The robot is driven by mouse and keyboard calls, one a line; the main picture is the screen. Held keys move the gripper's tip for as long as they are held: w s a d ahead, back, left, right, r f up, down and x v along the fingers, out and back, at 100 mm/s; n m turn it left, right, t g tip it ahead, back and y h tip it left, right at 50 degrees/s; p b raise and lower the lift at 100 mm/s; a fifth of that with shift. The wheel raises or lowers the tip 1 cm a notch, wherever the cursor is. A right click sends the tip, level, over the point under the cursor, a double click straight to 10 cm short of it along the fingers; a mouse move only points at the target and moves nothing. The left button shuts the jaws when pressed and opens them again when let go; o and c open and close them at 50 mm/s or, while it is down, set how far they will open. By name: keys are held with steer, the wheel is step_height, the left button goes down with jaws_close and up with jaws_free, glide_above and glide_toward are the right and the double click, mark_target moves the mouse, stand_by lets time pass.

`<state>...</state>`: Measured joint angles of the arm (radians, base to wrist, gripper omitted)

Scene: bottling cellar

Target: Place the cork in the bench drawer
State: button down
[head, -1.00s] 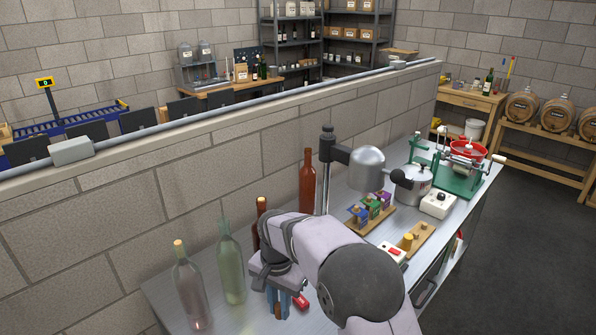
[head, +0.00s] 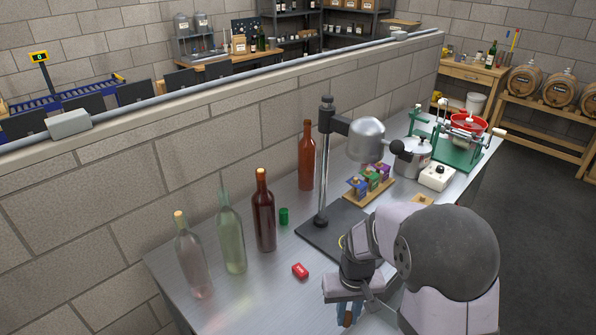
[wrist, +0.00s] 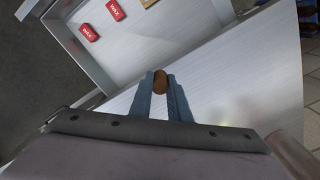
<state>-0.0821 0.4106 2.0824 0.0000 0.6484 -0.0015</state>
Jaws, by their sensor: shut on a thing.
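The brown cork (wrist: 160,82) is pinched between the blue fingertips of my gripper (wrist: 161,92). In the head view the cork (head: 347,319) shows at the tips of my gripper (head: 348,309), at the bottom edge of the picture, near the bench's front side. The bench drawer (wrist: 132,52) is open at the upper left of the wrist view, with two red WAX blocks (wrist: 89,32) and part of a tan thing inside. The cork appears beside the drawer, over or near the bench top's edge. My arm hides the drawer in the head view.
On the metal bench (head: 240,312) stand a dark bottle (head: 264,215), a green bottle (head: 232,240), a clear bottle (head: 193,262) and a brown bottle (head: 307,160). A press stand (head: 322,190) rises behind my arm.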

steer(key=d, duration=0.2)
steer(key=d+m, duration=0.1)
steer(key=shift+w+r, duration=0.25)
steer(key=shift+r, duration=0.05)
steer(key=s+f+n+b, duration=0.2)
steer(key=s+f+n, duration=0.1)
steer(key=s+f, duration=0.7)
steer(key=shift+s+a+f, duration=0.25)
steer(key=shift+f, duration=0.15)
steer(key=shift+f, duration=3.1)
